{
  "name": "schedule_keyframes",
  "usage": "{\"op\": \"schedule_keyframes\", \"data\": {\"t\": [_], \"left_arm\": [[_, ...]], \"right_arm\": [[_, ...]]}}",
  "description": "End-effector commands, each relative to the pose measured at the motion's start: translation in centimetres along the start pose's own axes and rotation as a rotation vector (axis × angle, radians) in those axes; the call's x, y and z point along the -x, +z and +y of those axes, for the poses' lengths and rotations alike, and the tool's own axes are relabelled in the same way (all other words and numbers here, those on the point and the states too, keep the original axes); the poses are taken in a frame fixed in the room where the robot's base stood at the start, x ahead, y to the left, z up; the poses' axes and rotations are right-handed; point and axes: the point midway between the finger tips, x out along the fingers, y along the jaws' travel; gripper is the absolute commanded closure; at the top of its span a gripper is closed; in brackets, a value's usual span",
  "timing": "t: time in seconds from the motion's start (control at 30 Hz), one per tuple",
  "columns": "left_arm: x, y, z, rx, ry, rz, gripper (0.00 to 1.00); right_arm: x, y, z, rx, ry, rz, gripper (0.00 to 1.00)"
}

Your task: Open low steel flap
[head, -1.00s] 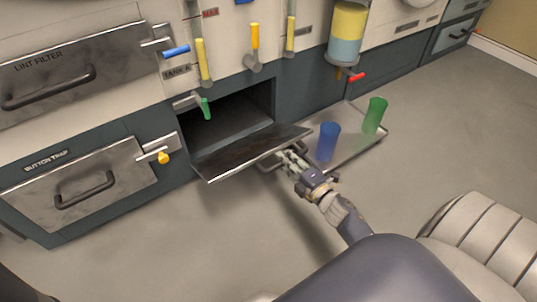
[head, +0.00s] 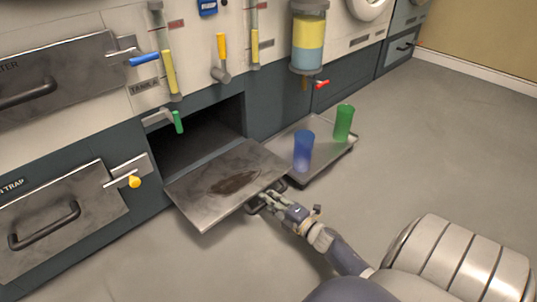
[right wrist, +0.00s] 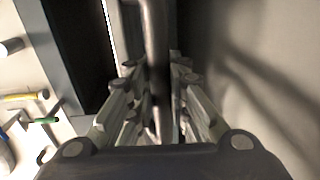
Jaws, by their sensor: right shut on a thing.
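The low steel flap (head: 228,182) is swung down from a dark opening (head: 200,130) in the cabinet base. Its inner face is up, nearly level, with a dark stain in its middle. My right gripper (head: 266,198) is at the flap's outer edge, shut on the flap's dark handle (head: 280,186). In the right wrist view the handle bar (right wrist: 156,70) runs between the fingers. The gripper hides part of the handle. My left gripper is not in view.
A steel tray (head: 325,160) on the floor right of the flap holds a blue cup (head: 303,150) and a green cup (head: 343,123). A closed panel (head: 60,225) with a handle is at left. Floor (head: 430,150) at right is clear.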

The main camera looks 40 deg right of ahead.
Motion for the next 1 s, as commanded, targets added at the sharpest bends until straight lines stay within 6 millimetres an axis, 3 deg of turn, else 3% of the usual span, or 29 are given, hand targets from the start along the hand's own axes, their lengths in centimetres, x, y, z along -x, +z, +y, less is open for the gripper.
{"op": "schedule_keyframes", "data": {"t": [0.03,0.33,0.37,0.43,0.77,1.0], "left_arm": [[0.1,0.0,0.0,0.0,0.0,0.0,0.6],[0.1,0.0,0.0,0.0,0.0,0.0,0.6],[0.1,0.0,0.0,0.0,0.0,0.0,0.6],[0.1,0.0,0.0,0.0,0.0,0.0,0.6],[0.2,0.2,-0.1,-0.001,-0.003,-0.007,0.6],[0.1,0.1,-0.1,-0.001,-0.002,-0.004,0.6]], "right_arm": [[0.5,0.1,-0.9,-0.008,-0.018,-0.006,1.0],[0.5,0.1,-1.0,-0.008,-0.021,-0.008,1.0],[0.5,0.2,-1.0,-0.008,-0.021,-0.008,0.78],[0.5,0.2,-1.0,-0.007,-0.021,-0.009,0.64],[0.3,0.1,-0.6,-0.002,-0.012,-0.005,0.64],[2.9,0.1,-0.6,-0.002,-0.014,-0.004,0.64]]}}
